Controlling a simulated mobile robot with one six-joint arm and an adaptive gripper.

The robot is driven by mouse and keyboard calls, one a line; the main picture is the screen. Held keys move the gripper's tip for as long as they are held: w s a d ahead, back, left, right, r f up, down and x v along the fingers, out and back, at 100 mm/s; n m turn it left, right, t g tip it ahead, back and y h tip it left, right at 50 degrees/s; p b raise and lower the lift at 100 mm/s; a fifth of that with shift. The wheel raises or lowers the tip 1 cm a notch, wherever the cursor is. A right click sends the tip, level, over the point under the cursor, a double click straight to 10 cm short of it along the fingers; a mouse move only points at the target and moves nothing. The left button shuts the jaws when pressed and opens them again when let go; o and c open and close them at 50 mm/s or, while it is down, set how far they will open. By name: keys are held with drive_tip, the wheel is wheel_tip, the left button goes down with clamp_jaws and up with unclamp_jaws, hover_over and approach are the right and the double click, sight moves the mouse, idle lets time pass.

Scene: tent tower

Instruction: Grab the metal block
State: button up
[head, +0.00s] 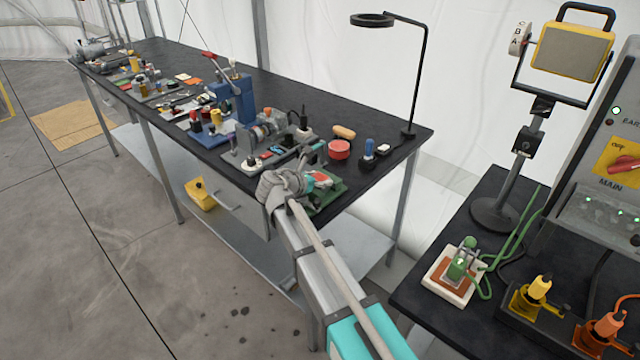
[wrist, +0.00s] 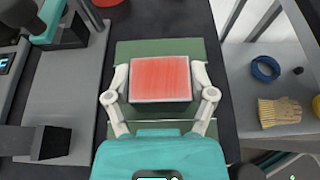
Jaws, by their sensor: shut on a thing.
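The metal block (wrist: 160,78) has a flat red top and thin pale grey sides. In the wrist view it sits between the two light grey fingers of my gripper (wrist: 160,82), which are closed against its left and right sides. A green base plate (wrist: 160,48) shows beneath it; I cannot tell whether the block touches it. In the head view the block's red top (head: 321,181) shows small at the near corner of the black workbench, beside my gripper (head: 314,181), and my arm hides part of it.
The black workbench (head: 385,130) carries several tools, a red round tin (head: 339,150) and a lamp (head: 408,80) close to the gripper. A lower shelf (wrist: 270,85) holds a blue tape roll (wrist: 265,68) and gloves (wrist: 280,112). A second table stands right.

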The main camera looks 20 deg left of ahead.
sight(320, 177)
drive_tip(key=shift+r, duration=0.1)
wheel_tip(320, 177, up, 10)
drive_tip(key=p, duration=1)
